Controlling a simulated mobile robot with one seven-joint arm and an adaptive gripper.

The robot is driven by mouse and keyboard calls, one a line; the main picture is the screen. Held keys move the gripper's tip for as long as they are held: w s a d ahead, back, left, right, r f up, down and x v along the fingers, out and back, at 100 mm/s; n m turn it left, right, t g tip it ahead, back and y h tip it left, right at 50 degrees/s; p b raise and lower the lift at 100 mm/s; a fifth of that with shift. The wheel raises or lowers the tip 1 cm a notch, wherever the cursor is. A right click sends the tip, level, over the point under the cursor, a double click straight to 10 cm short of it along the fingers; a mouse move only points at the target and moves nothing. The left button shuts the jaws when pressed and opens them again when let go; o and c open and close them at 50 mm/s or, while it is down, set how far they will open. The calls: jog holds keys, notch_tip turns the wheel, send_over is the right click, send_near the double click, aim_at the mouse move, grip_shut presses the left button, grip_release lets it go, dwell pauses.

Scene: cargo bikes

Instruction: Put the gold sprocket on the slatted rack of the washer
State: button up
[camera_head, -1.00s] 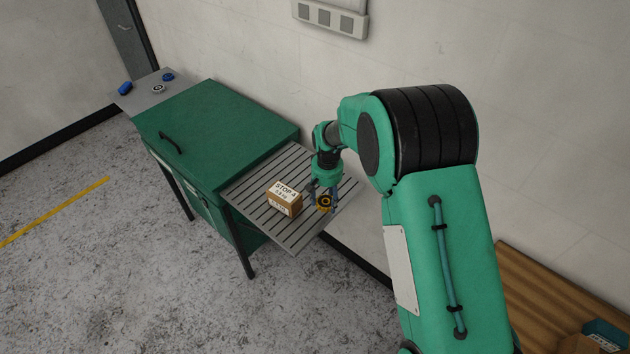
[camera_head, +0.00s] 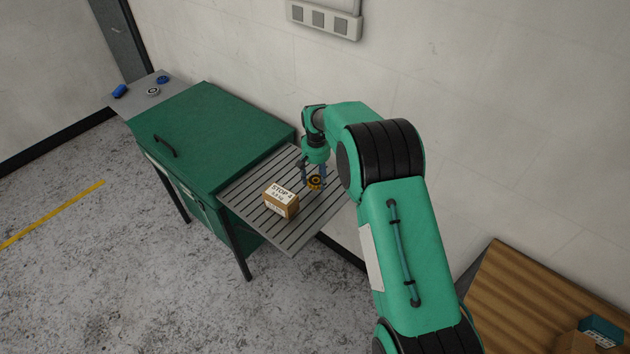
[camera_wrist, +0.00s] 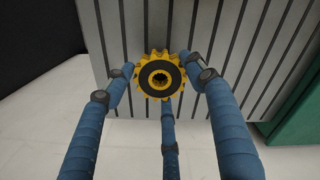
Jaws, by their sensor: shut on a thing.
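The gold sprocket (camera_head: 315,182) is a toothed yellow ring with a dark centre. It also shows in the wrist view (camera_wrist: 159,79), between the blue fingers of my gripper (camera_wrist: 160,82). My gripper (camera_head: 314,178) is shut on the sprocket and points down over the slatted rack (camera_head: 245,199). The rack is a grey slatted shelf on the right side of the green washer (camera_head: 217,130). Its slats fill the upper wrist view (camera_wrist: 215,30). I cannot tell whether the sprocket touches the slats.
A cardboard box (camera_head: 281,201) marked STOP stands on the rack, left of and nearer than my gripper. A grey shelf (camera_head: 135,102) beyond the washer holds small blue parts and a round part. A wooden surface (camera_head: 510,295) with boxes lies at lower right. The wall is close behind the rack.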

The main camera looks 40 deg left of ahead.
aim_at(315, 176)
jog(key=shift+w+a+f, duration=0.1)
jog(key=shift+w+a, duration=0.6)
jog(key=shift+a, duration=0.15)
jog(key=shift+f, duration=1.7)
jog(key=shift+f, duration=0.1)
jog(key=o, duration=1.5)
jog(key=shift+f, duration=0.1)
jog(key=shift+o, duration=0.2)
notch_tip(315, 176, up, 12)
jog(key=shift+r, duration=0.15)
